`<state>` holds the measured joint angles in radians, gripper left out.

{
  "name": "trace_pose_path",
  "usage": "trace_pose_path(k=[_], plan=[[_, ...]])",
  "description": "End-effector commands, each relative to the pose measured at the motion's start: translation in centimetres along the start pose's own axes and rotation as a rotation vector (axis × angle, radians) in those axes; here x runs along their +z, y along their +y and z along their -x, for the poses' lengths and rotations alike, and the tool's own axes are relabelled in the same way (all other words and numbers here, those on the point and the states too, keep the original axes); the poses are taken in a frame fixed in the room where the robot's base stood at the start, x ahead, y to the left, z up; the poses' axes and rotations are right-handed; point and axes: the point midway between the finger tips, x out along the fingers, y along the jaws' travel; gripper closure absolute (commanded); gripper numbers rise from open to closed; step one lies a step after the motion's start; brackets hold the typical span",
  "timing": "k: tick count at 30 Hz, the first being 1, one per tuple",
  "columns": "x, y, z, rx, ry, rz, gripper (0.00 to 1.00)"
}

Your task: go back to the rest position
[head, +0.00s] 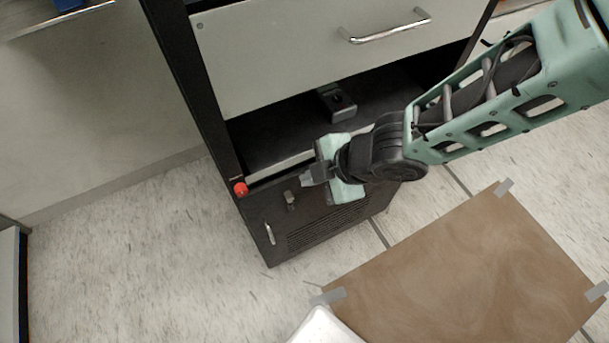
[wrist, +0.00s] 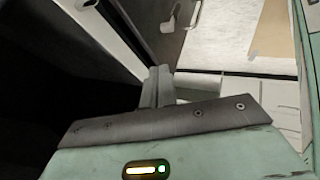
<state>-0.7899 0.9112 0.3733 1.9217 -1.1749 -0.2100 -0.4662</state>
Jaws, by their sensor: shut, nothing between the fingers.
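My gripper (head: 308,179) is at the front of a black cabinet (head: 262,229), near the upper edge of its lower front. In the wrist view my gripper's fingers (wrist: 157,88) are together with nothing between them. In the head view my arm reaches in from the upper right. I cannot tell whether the fingertips touch the cabinet.
A grey drawer front with a metal handle (head: 385,26) is above the dark cabinet opening. A small grey device (head: 337,103) sits inside. A red knob (head: 240,188) is on the left corner. A brown taped mat (head: 470,275) lies on the floor, with free floor at left.

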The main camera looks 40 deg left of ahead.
Motion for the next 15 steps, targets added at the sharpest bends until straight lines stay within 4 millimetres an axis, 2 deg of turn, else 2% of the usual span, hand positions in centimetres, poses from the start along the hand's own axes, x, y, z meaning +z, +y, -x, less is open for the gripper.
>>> trace_pose_path(k=[9, 15], plan=[[0.1, 0.1, 5.3, 0.002, -0.002, -0.002, 1.0], [0.0, 0.0, 7.2, 0.0, -0.001, 0.0, 1.0]])
